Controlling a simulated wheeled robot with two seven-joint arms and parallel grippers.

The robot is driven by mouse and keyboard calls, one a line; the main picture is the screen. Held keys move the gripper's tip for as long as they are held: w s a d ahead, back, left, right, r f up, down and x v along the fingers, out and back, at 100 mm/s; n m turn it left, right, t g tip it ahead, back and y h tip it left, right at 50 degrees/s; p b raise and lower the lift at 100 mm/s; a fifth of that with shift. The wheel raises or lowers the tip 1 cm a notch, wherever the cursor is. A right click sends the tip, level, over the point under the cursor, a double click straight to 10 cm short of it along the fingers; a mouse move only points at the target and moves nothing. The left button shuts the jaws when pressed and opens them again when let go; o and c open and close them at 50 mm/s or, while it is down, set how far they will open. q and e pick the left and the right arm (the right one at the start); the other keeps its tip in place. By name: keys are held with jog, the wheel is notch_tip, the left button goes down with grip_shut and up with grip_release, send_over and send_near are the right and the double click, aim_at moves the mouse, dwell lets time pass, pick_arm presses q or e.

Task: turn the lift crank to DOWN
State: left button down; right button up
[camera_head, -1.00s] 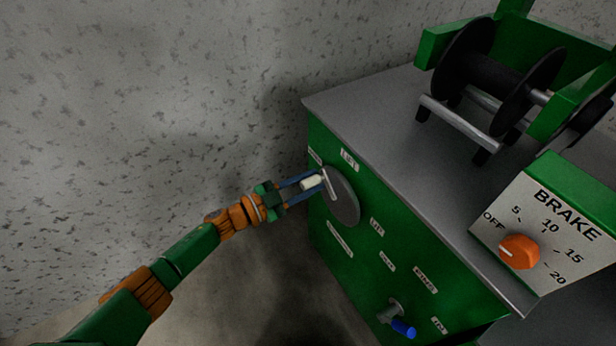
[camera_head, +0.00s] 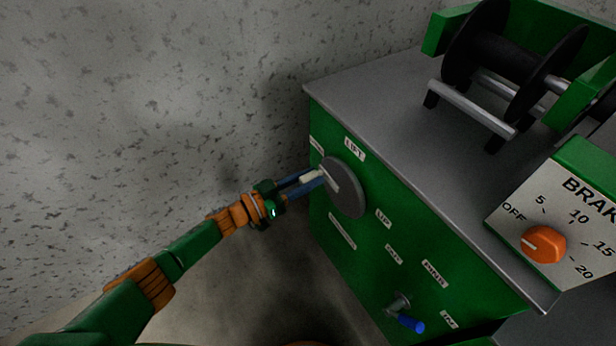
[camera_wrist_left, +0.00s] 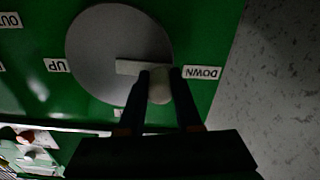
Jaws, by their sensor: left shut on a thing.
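The lift crank is a round grey disc (camera_head: 348,190) on the front of a green cabinet, with a pale bar and a whitish handle (camera_head: 311,175). It also shows in the left wrist view, where the handle (camera_wrist_left: 160,86) sits at the bar's right end. There the bar (camera_wrist_left: 128,67) points from the disc toward the DOWN label (camera_wrist_left: 201,72). The UP label (camera_wrist_left: 57,66) is on the disc's opposite side. My left gripper (camera_head: 312,180) is shut on the handle, its fingers on either side of it. My right gripper is not in view.
The LIFT label (camera_head: 354,149) is above the disc. A small crank with a blue handle (camera_head: 411,323) sticks out lower on the cabinet. A black reel (camera_head: 500,55) and a BRAKE panel with an orange knob (camera_head: 544,244) are at the right. A grey wall stands behind.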

pick_arm(q)
jog(key=shift+f, duration=0.15)
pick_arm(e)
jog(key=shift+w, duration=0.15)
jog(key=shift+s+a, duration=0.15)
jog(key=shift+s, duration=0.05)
pick_arm(q)
jog(key=c, duration=0.6)
grip_release()
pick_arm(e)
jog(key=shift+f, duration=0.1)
pick_arm(q)
jog(key=shift+s+a, duration=0.15)
jog(key=shift+a, duration=0.15)
jog(key=p+v, duration=0.1)
jog(key=v, duration=0.5)
jog(key=shift+s+a+p, duration=0.15)
jog(key=shift+p, duration=0.25)
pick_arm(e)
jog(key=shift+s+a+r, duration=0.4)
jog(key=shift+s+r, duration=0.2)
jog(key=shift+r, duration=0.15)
